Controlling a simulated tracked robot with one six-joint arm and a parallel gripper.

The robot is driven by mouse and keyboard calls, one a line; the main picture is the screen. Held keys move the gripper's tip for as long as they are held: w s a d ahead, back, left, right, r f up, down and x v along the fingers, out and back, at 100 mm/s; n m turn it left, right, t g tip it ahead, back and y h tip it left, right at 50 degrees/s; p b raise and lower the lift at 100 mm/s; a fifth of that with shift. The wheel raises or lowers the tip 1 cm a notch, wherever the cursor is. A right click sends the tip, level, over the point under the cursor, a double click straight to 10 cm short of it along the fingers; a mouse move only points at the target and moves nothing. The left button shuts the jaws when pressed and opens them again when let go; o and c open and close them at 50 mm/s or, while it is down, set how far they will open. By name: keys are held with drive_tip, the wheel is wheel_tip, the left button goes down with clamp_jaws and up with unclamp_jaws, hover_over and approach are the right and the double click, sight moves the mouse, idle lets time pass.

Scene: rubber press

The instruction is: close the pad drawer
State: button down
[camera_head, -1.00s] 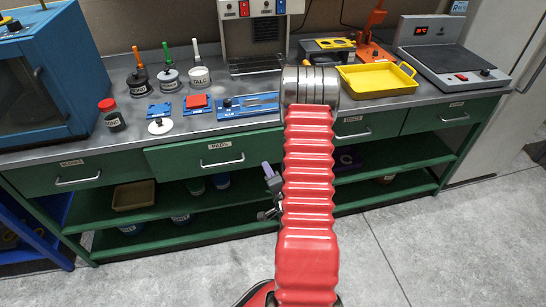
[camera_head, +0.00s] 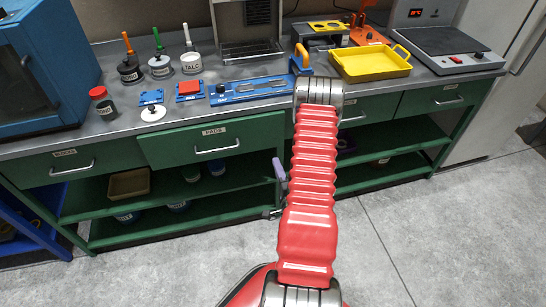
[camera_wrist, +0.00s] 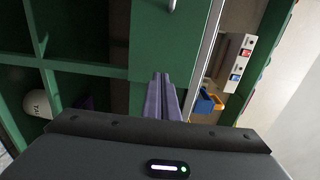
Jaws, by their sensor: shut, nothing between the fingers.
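The pad drawer (camera_head: 170,148) is the green front labelled PADS with a silver handle (camera_head: 217,150), under the counter in the head view. Its front stands out a little from its neighbours. In the wrist view its green front (camera_wrist: 158,35) and part of the handle (camera_wrist: 172,4) show at the top, turned sideways. My gripper (camera_head: 279,170) is just right of and below the drawer's right end in the head view, partly hidden by my arm. Its purple fingers (camera_wrist: 160,98) are together and empty in the wrist view, pointing toward the green front. I cannot tell whether they touch it.
Neighbouring drawers (camera_head: 72,165) flank it. Below are green shelves (camera_head: 240,185) with a brown tray (camera_head: 128,184) and pots. The counter holds a blue slide fixture (camera_head: 250,89) and a yellow tray (camera_head: 372,65). The grey floor (camera_head: 400,240) in front is clear.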

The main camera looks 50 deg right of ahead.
sight(266, 135)
drive_tip(key=x, duration=1.3)
drive_tip(key=shift+w+d, duration=0.1)
drive_tip(key=shift+d, duration=0.05)
